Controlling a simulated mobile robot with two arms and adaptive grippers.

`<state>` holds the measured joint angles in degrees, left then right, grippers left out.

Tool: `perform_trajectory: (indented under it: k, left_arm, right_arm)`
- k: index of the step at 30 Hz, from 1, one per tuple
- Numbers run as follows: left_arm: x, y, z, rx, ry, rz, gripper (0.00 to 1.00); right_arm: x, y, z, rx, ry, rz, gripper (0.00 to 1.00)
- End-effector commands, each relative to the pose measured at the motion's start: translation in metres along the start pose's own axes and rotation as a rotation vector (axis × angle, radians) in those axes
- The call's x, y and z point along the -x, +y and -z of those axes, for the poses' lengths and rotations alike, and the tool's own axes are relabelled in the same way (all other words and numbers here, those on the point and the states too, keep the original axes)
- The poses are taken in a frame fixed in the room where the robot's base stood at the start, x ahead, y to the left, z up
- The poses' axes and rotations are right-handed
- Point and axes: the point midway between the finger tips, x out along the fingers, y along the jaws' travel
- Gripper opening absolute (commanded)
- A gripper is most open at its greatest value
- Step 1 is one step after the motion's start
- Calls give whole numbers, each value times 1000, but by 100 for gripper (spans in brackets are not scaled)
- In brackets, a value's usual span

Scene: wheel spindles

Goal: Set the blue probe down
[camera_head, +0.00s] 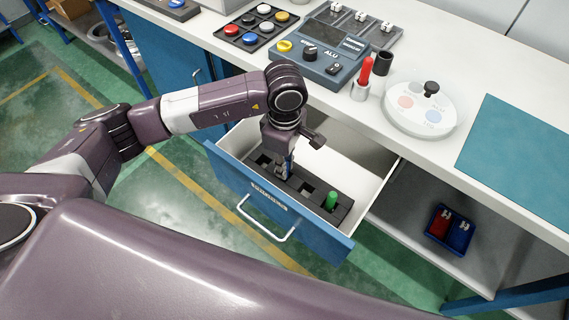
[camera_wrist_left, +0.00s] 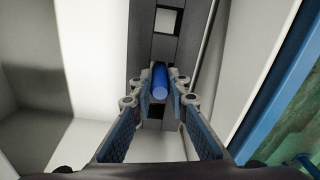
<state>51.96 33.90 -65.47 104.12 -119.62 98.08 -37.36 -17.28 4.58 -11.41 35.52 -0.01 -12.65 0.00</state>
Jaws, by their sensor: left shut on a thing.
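My left gripper (camera_head: 284,170) points down into the open drawer (camera_head: 362,195), over a dark rack (camera_head: 293,182) with square slots. In the left wrist view its fingers (camera_wrist_left: 160,92) are shut on the blue probe (camera_wrist_left: 160,80), a blue rod between the fingertips. The probe is in line with the row of slots. Its lower end is hard to see, so I cannot tell whether it is inside a slot. A green probe (camera_head: 331,200) stands in the rack near its right end. My right gripper is not in view.
The white worktop (camera_head: 450,82) lies above and behind the drawer. It carries a blue ALU console (camera_head: 322,62), a red probe (camera_head: 366,70) in a metal holder, a round white dial plate (camera_head: 420,108) and a teal mat (camera_head: 515,140). A blue bin (camera_head: 449,228) sits on the shelf below.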

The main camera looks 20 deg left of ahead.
Motion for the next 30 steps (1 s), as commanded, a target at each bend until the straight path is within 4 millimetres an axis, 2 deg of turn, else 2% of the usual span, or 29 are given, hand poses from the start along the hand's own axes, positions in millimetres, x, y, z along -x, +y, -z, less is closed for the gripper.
perform_trajectory:
  k: [1, 5, 17, 20, 30]
  left_arm:
    - [-1, 0, 0, 0, 0, 0, 18]
    - [0, 0, 0, 0, 0, 0, 32]
    - [6, 1, 0, 0, 0, -2, 32]
    - [21, 2, 0, -1, 0, -5, 32]
    - [93, 1, 0, 0, 0, -5, 32]
  right_arm:
    - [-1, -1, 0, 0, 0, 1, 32]
    - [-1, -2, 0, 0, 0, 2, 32]
    - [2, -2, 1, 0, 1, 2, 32]
    - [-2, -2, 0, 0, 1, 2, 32]
    - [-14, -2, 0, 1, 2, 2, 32]
